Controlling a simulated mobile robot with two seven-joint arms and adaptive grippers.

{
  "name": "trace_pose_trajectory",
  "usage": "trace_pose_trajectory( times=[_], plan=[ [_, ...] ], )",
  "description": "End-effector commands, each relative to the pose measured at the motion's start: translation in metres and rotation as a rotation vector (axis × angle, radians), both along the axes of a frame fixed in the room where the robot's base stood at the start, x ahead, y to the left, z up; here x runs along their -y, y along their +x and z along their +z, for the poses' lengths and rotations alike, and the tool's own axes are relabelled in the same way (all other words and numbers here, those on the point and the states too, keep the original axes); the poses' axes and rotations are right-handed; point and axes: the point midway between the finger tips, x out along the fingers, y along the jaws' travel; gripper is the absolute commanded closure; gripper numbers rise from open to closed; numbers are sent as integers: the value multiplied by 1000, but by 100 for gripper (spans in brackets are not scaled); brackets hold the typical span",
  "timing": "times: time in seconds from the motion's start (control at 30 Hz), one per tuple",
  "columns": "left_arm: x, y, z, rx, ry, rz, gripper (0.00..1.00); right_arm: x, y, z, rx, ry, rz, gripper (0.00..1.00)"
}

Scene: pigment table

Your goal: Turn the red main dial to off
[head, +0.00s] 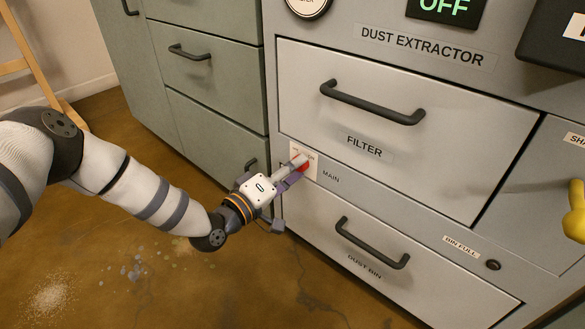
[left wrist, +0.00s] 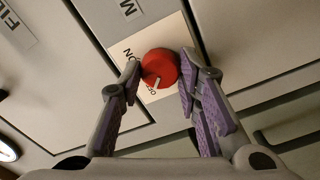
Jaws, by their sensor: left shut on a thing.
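The red main dial (head: 303,163) sits on a pale plate beside the MAIN label, low on the grey cabinet front. My left gripper (head: 294,174) is at the dial, its fingers partly covering it. In the left wrist view the round red dial (left wrist: 160,64) is between the purple-padded fingertips of my left gripper (left wrist: 161,72), which are shut on it. The white pointer mark on the dial is at the OFF lettering; the ON lettering is to its upper left. My right gripper is not in view.
The FILTER drawer handle (head: 372,101) sticks out above the dial, and the DUST BIN handle (head: 371,243) below right. A display (head: 444,10) reads OFF in green. A yellow object (head: 575,212) is at the right edge. Open floor lies at lower left.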

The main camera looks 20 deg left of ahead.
Motion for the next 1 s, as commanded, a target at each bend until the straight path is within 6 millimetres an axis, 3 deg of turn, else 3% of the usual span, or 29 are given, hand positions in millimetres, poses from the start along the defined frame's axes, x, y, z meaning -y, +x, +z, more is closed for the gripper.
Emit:
trace_pose_trajectory(
  times=[0.23, 0.27, 0.33, 0.67, 0.77, 1.0],
  plan=[
    [0, -1, -1, -2, 1, -1, 97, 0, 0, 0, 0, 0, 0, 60],
    [0, -1, -1, -2, 1, -1, 62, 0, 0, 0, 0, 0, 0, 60],
    [0, -1, -1, -2, 1, -1, 49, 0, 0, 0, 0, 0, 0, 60],
    [-1, -4, -1, -2, 2, -1, 49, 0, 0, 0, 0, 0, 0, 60],
    [-8, -21, -1, -5, 1, 1, 49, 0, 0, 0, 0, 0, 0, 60],
    [-31, -82, -1, -4, -1, 2, 49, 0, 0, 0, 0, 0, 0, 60]
  ],
)
